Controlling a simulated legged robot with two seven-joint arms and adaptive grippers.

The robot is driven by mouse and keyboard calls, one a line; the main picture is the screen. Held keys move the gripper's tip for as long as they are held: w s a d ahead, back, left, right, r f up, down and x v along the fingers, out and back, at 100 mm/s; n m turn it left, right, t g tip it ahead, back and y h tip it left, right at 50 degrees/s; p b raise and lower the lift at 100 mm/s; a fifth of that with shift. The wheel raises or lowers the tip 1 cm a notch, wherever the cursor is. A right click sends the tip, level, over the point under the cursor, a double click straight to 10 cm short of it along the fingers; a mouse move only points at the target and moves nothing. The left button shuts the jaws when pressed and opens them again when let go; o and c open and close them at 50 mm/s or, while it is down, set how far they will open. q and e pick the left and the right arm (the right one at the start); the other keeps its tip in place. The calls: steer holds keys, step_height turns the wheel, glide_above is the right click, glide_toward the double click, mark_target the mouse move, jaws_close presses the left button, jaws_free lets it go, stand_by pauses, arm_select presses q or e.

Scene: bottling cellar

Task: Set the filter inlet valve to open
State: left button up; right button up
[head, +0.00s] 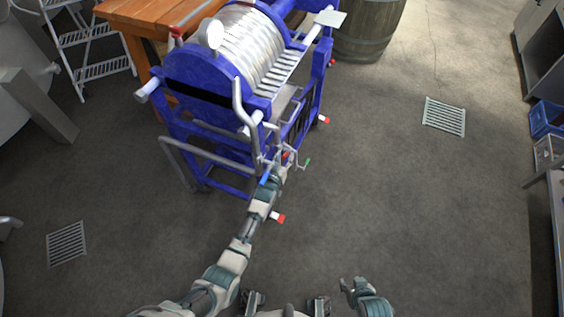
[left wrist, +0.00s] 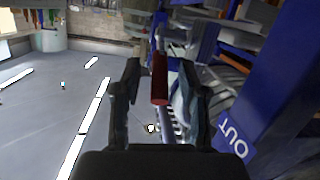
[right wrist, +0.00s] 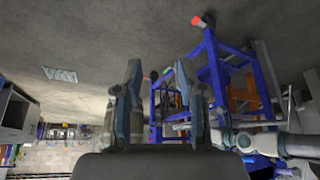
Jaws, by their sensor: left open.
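The blue filter press (head: 205,78) stands upper left of centre in the head view, with grey pipes (head: 240,100) at its near end. My left gripper (head: 284,163) is at the pipework low on that end. In the left wrist view a red valve handle (left wrist: 160,82) lies between its open fingers; I cannot tell whether they touch it. A green-tipped handle (head: 307,162) sits just right of this gripper. A blue post (left wrist: 285,85) marked OUT is close on the right in the left wrist view. My right gripper (right wrist: 158,80) is open and empty, low in the head view (head: 350,284).
A wooden table (head: 150,15) and a barrel (head: 368,28) are behind. Floor grates (head: 444,116) lie flat. The floor at right centre is clear; blue crates (head: 546,118) stand far right.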

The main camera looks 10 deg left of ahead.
arm_select(q)
steer(key=v, duration=0.6)
steer(key=shift+s, duration=0.25)
